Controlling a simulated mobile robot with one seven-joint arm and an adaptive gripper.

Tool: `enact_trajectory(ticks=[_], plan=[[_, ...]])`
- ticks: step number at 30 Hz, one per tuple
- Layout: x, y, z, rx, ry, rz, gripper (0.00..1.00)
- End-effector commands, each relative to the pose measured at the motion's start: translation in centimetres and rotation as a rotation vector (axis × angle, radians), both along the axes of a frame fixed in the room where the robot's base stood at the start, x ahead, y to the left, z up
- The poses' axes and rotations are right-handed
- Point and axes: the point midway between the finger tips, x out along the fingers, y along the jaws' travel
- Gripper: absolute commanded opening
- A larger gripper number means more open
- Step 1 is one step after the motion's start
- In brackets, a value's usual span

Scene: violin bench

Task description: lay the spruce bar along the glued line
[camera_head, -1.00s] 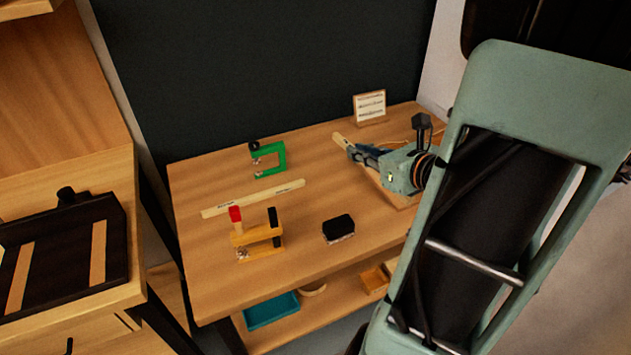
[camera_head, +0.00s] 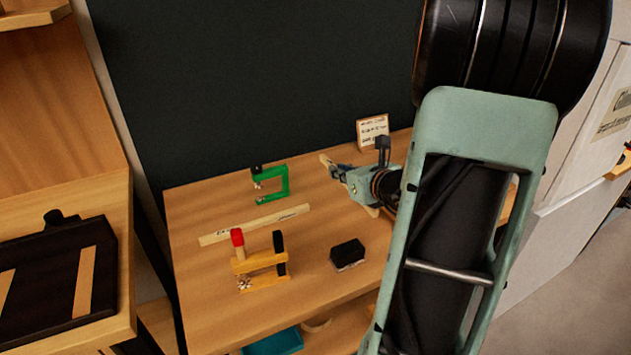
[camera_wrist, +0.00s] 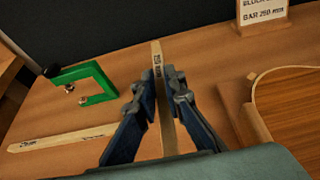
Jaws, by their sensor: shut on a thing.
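My gripper (camera_head: 345,176) is shut on a pale wooden bar and holds it over the right part of the bench. The bar's far end shows in the head view (camera_head: 326,161). In the wrist view the bar (camera_wrist: 158,68) stands between the fingers (camera_wrist: 160,100), with small dark print I cannot read surely. A second pale bar (camera_head: 255,225) lies on the bench to the left, also with dark print; it shows in the wrist view (camera_wrist: 60,137). A wooden piece with a pale curved edge (camera_wrist: 257,82) is right of my gripper. No glued line can be made out.
A green clamp (camera_head: 286,180) stands behind the lying bar, a yellow clamp with a red knob (camera_head: 262,262) in front. A black block (camera_head: 347,253) sits near the bench's front. A printed card (camera_head: 373,132) stands at the back. The bench (camera_head: 195,290) is bare at front left.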

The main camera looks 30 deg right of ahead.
Motion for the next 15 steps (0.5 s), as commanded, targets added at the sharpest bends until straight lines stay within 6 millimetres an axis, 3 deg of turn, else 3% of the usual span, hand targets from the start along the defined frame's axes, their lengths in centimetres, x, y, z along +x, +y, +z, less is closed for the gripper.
enact_trajectory(ticks=[1, 4, 15], plan=[[0.7, 0.0, -1.4, 0.004, 0.001, 0.002, 0.0], [1.8, -0.3, -2.6, 0.002, 0.001, 0.001, 0.0], [3.6, -0.7, -5.1, 0.002, 0.002, 0.001, 0.0]])
